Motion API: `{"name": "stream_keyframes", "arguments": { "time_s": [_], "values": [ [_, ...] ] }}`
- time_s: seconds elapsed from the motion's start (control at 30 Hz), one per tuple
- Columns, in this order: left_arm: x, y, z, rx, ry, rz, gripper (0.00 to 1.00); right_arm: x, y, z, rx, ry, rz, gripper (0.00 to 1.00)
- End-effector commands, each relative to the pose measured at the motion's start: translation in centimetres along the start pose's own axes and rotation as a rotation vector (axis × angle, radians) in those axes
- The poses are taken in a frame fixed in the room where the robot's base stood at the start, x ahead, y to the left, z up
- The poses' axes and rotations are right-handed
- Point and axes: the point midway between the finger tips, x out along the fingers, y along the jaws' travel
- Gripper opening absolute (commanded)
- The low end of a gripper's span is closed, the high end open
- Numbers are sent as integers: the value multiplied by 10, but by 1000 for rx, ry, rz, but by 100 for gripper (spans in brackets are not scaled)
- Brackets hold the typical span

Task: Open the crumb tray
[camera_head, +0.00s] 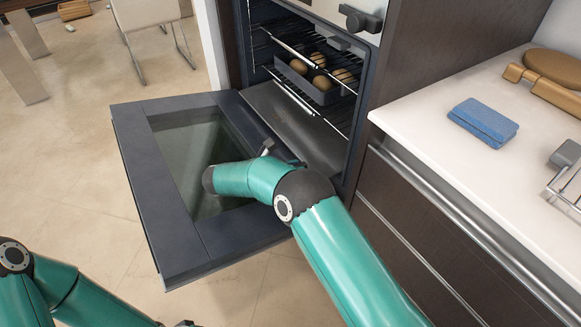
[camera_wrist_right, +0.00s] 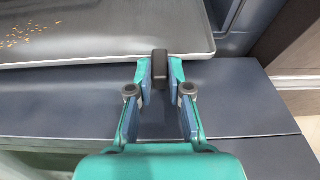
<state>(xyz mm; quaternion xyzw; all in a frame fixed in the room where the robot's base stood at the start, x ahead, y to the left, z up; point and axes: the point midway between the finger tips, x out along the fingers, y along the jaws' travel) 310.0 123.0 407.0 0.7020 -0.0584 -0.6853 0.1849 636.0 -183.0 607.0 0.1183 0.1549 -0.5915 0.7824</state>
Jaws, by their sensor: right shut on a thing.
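The crumb tray (camera_head: 290,118) is a flat grey metal sheet at the bottom of the open oven, below the racks. In the right wrist view the tray (camera_wrist_right: 120,28) has a raised rim, and brown crumbs lie at its upper left. A small dark handle (camera_wrist_right: 160,66) sticks out from its front rim. My right gripper (camera_wrist_right: 160,85) is shut on this handle, one finger on each side. In the head view my right arm hides most of that gripper.
The oven door (camera_head: 130,135) is folded down flat under my right arm. Muffin-like items in a dark pan (camera_head: 325,93) sit on a rack above the tray. A counter (camera_head: 450,160) with a blue sponge (camera_head: 483,122) is at the right. Open floor lies left.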

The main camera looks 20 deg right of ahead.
Motion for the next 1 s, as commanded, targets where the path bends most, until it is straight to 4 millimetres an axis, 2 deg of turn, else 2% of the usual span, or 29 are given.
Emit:
{"name": "stream_keyframes", "arguments": {
  "time_s": [0.03,0.07,0.2,0.5,0.63,0.77,1.0],
  "values": [
    [0,0,0,0,0,0,40,2,-4,-3,-8,0,-17,0],
    [0,0,0,0,0,0,40,2,-4,-3,-8,0,-17,22],
    [0,0,0,0,0,0,40,2,-4,-2,-6,1,-15,44],
    [0,0,0,0,0,0,40,1,-2,-1,-2,1,-9,44],
    [0,0,0,0,0,0,40,-7,-2,-1,-2,1,-7,44],
    [0,0,0,0,0,0,40,-25,-1,-1,-2,0,-5,44],
    [0,0,0,0,0,0,40,-73,-2,-2,-2,0,-6,44]
  ]
}}
